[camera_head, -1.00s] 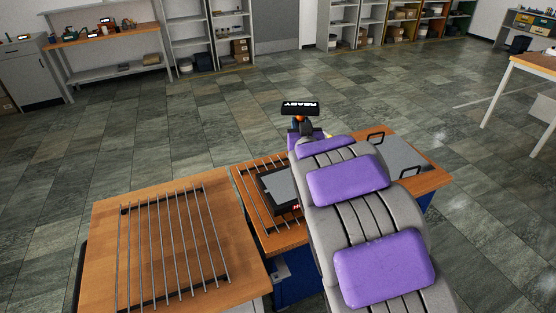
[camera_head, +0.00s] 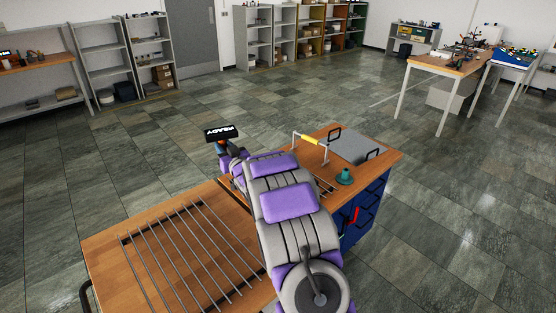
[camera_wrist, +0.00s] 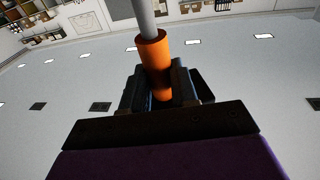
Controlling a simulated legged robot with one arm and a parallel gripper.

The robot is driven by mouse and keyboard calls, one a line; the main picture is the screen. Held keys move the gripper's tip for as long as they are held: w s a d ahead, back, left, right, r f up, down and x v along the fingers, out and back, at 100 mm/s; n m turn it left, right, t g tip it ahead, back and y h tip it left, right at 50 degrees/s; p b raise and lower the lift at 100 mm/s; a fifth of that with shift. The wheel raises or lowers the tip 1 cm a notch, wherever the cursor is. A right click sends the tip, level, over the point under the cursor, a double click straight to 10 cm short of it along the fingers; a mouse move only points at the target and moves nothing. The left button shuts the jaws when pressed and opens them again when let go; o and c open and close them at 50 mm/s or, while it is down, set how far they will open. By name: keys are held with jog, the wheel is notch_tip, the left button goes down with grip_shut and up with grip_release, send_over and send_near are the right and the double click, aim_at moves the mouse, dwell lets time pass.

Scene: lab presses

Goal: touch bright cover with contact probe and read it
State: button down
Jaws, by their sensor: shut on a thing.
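The contact probe has a black READY display (camera_head: 221,133) and an orange handle (camera_wrist: 155,65) with a grey shaft (camera_wrist: 146,20). My gripper (camera_wrist: 160,92) is shut on the orange handle. In the head view my gripper (camera_head: 230,155) is above the far left corner of the wooden bench, beyond the rack. A flat grey plate with two black handles (camera_head: 352,149) lies on the right part of the bench, apart from the probe. I cannot tell whether this plate is the bright cover. My arm hides the middle of the bench.
A wire rack (camera_head: 185,255) lies on the near left wooden top. A yellow-gripped bar (camera_head: 309,139) stands near the plate, and a teal round piece (camera_head: 344,176) is beside it. Blue drawers (camera_head: 368,208) are below. Open floor surrounds the bench; shelves and tables stand farther off.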

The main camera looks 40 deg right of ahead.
jog(key=s+d+f+h, duration=0.1)
jog(key=s+d+f, duration=0.15)
jog(key=d, duration=0.45)
jog(key=s+d+f+m, duration=0.1)
jog(key=s+d+f, duration=0.1)
jog(key=d+f, duration=0.35)
jog(key=s+d+f+h, duration=0.1)
jog(key=s+d, duration=0.2)
jog(key=d, duration=0.5)
notch_tip(320, 180, down, 7)
jog(key=d+b, duration=0.1)
jog(key=b, duration=0.1)
jog(key=shift+w+d+b, duration=0.15)
jog(key=shift+w+b, duration=0.05)
jog(key=shift+b, duration=0.15)
